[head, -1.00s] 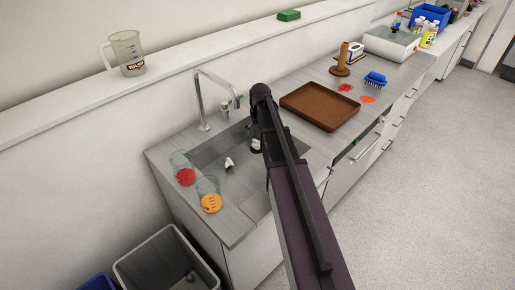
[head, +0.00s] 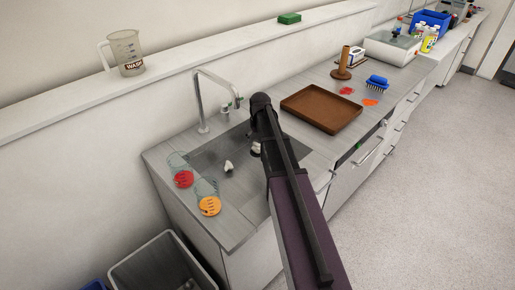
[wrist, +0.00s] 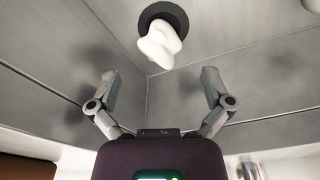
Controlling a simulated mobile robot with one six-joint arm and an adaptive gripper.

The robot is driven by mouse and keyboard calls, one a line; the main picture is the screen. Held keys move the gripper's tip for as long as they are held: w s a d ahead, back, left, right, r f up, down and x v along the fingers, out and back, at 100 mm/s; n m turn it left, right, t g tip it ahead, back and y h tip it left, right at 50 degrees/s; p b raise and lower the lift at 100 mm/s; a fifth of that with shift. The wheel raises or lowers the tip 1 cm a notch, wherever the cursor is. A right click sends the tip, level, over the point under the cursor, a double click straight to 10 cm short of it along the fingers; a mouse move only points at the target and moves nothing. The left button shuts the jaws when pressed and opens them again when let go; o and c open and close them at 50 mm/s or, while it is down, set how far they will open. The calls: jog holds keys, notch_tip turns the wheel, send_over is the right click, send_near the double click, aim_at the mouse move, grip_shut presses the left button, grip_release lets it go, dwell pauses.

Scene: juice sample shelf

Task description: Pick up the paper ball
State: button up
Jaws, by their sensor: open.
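A white crumpled paper ball (wrist: 158,45) lies at the dark round drain (wrist: 163,18) in the wrist view, near the top middle. My gripper (wrist: 158,75) is open and empty, one finger on each side of the picture, with the ball beyond the gap between the tips. The ball is apart from both fingers. In the head view a small white crumpled piece (head: 229,167) lies in the sink (head: 205,157), and another white bit (head: 256,147) shows beside my arm. I cannot tell which is the ball in the wrist view.
Steel sink walls rise around the gripper. The tap (head: 205,100) stands behind the sink. A brown tray (head: 321,108) lies on the counter to the right.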

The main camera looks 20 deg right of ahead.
aim_at(257, 143)
jog(key=shift+w+a+f+b, duration=0.1)
jog(key=shift+w+f+b, duration=0.1)
jog(key=shift+f+b, duration=1.1)
jog(key=shift+w+f+b, duration=0.15)
jog(key=shift+f+b, duration=1.05)
jog(key=shift+f, duration=0.05)
jog(key=c, duration=1)
